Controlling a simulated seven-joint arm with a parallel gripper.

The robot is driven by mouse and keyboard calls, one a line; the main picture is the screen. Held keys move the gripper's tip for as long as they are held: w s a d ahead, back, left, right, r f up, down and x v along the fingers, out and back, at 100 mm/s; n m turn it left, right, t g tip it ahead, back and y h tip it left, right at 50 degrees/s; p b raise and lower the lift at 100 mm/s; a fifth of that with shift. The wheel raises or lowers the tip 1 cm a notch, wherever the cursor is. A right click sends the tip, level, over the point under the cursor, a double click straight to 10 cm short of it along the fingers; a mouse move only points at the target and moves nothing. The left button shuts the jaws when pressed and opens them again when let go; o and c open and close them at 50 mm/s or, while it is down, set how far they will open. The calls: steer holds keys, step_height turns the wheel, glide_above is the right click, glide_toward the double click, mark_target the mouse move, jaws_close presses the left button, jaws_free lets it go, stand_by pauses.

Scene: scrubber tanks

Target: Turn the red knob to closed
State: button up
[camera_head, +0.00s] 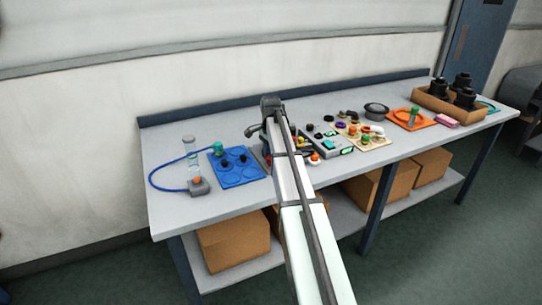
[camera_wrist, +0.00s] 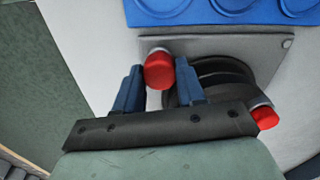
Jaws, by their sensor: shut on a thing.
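In the wrist view a red knob (camera_wrist: 158,70) on a pale stem sits between the two blue fingertips of my gripper (camera_wrist: 160,84). The fingers are shut on it, one on each side. A second red knob (camera_wrist: 264,116) shows to the right, outside the fingers and partly behind the gripper body. A dark, round, ribbed part (camera_wrist: 222,76) lies between the two knobs, in front of a grey plate (camera_wrist: 230,46). In the head view my arm hides most of this fixture, and my fingertips cannot be made out.
A blue board (camera_head: 232,178) with dark knobs lies left of my arm, beside a small grey box (camera_head: 199,188) with a blue hose. Farther right are an orange board (camera_head: 424,124) and a cardboard tray (camera_head: 436,103).

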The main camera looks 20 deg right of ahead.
steer(key=shift+m, duration=0.7)
steer(key=o, duration=1)
steer(key=shift+o, duration=0.2)
step_height(320, 180, up, 14)
steer(key=shift+f, duration=0.1)
stand_by(0.4)
